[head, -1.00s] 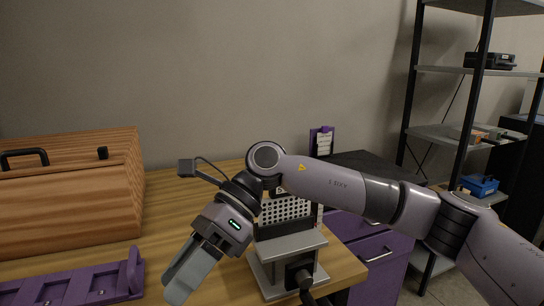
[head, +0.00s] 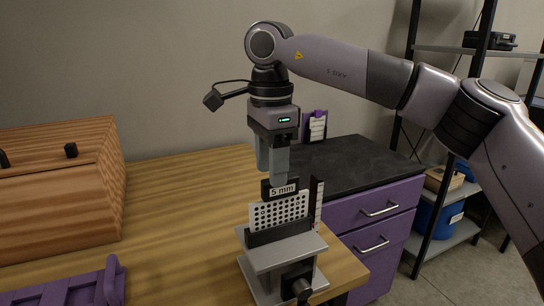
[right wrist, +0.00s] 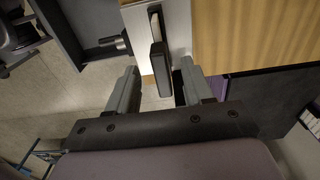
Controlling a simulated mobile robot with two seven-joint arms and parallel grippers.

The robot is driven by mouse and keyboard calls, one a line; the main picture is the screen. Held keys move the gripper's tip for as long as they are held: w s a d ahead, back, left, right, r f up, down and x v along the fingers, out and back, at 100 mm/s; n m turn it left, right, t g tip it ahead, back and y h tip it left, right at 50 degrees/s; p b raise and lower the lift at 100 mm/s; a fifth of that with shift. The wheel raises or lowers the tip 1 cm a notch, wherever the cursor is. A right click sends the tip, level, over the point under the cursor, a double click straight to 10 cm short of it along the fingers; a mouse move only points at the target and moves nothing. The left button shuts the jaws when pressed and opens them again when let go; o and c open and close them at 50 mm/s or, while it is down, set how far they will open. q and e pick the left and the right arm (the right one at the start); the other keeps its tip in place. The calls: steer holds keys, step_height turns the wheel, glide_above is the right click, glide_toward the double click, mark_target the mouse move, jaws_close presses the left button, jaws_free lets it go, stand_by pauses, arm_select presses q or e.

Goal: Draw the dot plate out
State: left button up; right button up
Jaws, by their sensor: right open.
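The dot plate (head: 280,212) is white with rows of black dots. It stands upright in a grey stand (head: 286,251), with a black top tab (head: 268,189) marked "5 mm". My right gripper (head: 271,172) points down just above the plate, its fingertips close to the tab. In the right wrist view my right gripper (right wrist: 160,90) is open, and a dark bar (right wrist: 160,70), likely the tab, shows between the fingers. I cannot tell whether they touch. The plate's lower edge is hidden in the stand. My left gripper is out of view.
A black-and-white scale (head: 317,205) stands upright beside the plate. A black knob (head: 297,286) sticks out at the stand's front. A wooden box (head: 60,190) and a purple rack (head: 75,290) are at left. The wooden tabletop (head: 185,215) between is clear.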

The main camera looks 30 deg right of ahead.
mark_target(271, 199)
steer(key=shift+f, duration=3.4)
jaws_close()
